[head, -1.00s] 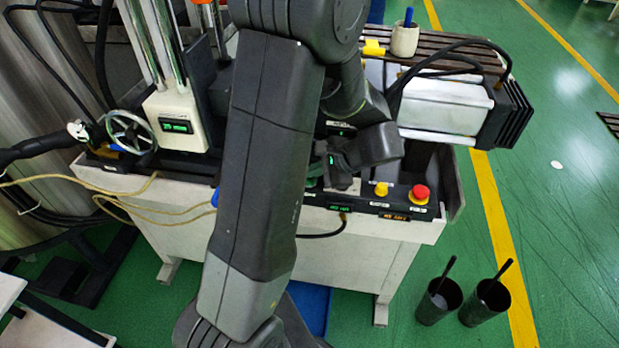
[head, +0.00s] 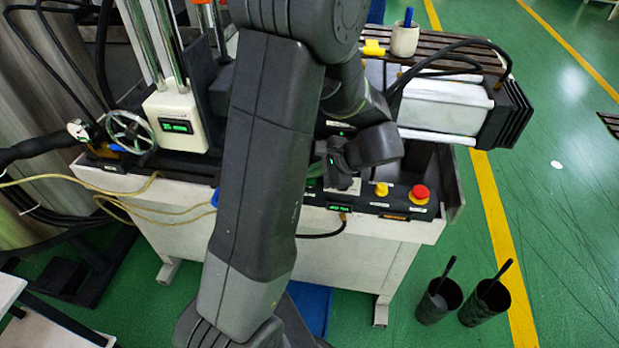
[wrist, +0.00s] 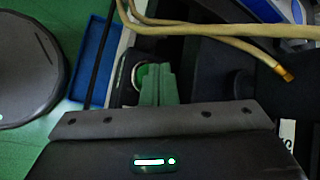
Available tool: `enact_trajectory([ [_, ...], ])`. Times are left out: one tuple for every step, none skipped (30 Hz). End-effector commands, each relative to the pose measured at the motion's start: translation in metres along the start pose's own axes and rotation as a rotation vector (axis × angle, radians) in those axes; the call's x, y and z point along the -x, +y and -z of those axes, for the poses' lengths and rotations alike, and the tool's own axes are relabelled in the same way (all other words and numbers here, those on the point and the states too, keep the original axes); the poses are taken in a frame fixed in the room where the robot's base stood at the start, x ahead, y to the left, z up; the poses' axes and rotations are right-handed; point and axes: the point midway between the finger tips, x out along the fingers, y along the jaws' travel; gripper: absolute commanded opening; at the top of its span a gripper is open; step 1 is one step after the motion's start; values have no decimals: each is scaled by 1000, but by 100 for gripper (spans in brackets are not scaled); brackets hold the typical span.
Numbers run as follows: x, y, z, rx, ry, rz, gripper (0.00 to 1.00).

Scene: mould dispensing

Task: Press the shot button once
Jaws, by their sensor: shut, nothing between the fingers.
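My gripper (head: 328,176) is shut and empty, low over the control panel (head: 365,203) on the front of the machine bench. In the wrist view its green fingers (wrist: 157,85) are together, beside a pale ring-shaped rim (wrist: 138,76) that they partly hide. I cannot tell whether that rim is the shot button, or whether the fingers touch it. On the panel, a yellow button (head: 381,189) and a red mushroom button (head: 420,193) stand clear to the right of my gripper. A small green display (head: 340,208) is lit at the panel's front.
A handwheel (head: 131,132) and a white unit with a green readout (head: 176,126) stand left. A silver motor block (head: 445,105) is behind the panel. Tan cables (wrist: 220,32) cross the wrist view. Two black cups (head: 438,300) stand on the floor at right.

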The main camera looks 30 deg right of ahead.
Motion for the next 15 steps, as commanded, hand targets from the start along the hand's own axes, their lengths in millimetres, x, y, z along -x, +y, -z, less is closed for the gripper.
enact_trajectory([
  [0,0,0,0,0,0,0],
  [0,0,0,0,0,0,0],
  [0,0,0,0,0,0,0],
  [0,0,0,0,0,0,0],
  [0,0,0,0,0,0,0],
  [0,0,0,0,0,0,0],
  [0,0,0,0,0,0,0],
  [-1,0,0,0,0,0,0],
  [-1,1,1,0,0,0,0],
  [-2,2,1,0,0,0,0],
  [-3,2,2,0,0,0,0],
  [-4,3,3,0,0,0,0],
  [-5,4,4,0,0,0,0],
  [-6,4,4,0,0,0,0],
  [-7,5,5,0,0,0,0],
])
